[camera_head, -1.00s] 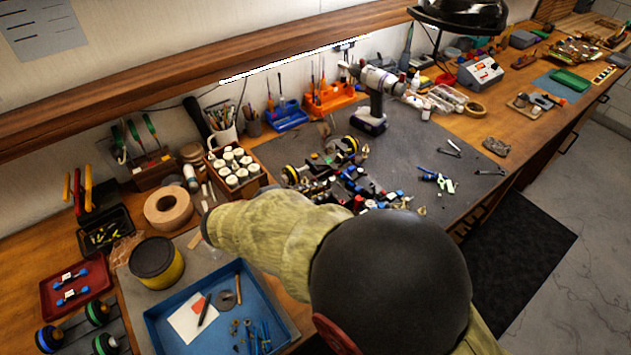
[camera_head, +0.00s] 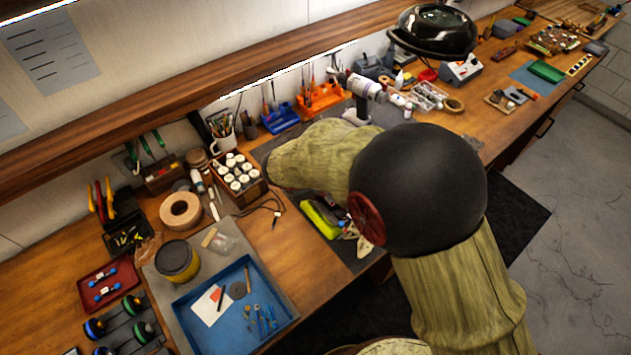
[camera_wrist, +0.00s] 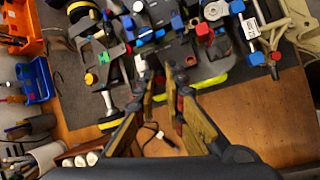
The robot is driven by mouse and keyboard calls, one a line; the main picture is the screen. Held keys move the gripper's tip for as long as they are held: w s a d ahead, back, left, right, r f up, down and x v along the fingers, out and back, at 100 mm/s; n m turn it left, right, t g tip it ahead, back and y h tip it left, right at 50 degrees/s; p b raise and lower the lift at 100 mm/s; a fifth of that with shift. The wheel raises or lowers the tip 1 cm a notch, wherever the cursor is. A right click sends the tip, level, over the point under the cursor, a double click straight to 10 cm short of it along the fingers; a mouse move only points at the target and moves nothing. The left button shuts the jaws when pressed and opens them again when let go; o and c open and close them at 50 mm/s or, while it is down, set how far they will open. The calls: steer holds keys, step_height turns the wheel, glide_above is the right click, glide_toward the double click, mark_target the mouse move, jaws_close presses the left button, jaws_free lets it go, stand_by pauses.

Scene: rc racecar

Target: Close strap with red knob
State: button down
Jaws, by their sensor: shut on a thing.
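The racecar (camera_head: 322,218) shows in the head view only as a yellow-green edge and small parts; my arm hides the rest. In the wrist view, its dark chassis (camera_wrist: 236,66) with blue and red fittings fills the upper part. A red knob (camera_wrist: 202,29) stands on a dark mount there, ahead of my fingers. My gripper (camera_wrist: 167,80) is at the car's near edge, above the yellow-green bumper (camera_wrist: 212,81). Its fingers are close around a small dark piece that looks like the strap, though its outline is unclear. My gripper is hidden in the head view.
A blue tray (camera_head: 176,318) and a yellow tin (camera_head: 178,262) stand at the lower left. A thin black cable (camera_head: 268,208) lies on bare wood. The orange rack (camera_wrist: 25,38) is left in the wrist view.

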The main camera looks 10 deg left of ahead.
steer(key=shift+w+d+r+g+y+p, duration=0.25)
steer(key=shift+g+y+p, duration=0.3)
steer(key=shift+p, duration=1.9)
steer(key=shift+w+d+r+g+y+p, duration=0.2)
steer(key=shift+g+y+p, duration=0.3)
steer(key=shift+p, duration=1.95)
steer(key=p, duration=0.1)
steer(key=g+p, duration=0.1)
steer(key=p, duration=0.1)
steer(key=shift+w+d+f+y+p, duration=0.25)
steer(key=shift+y+p, duration=0.05)
steer(key=shift+y, duration=0.05)
steer(key=shift+w+d+f+g+y+p, duration=0.2)
steer(key=shift+w+f+g+y+p, duration=0.15)
steer(key=shift+g+y, duration=0.35)
steer(key=shift+d+f+m+g+y+b, duration=0.2)
steer(key=shift+m+g+y+b, duration=0.1)
steer(key=shift+g+b, duration=0.35)
steer(key=c, duration=1.8)
jaws_free()
steer(key=shift+c, duration=0.2)
steer(key=shift+w, duration=0.1)
steer(key=shift+a+r, duration=0.1)
steer(key=shift+r, duration=0.05)
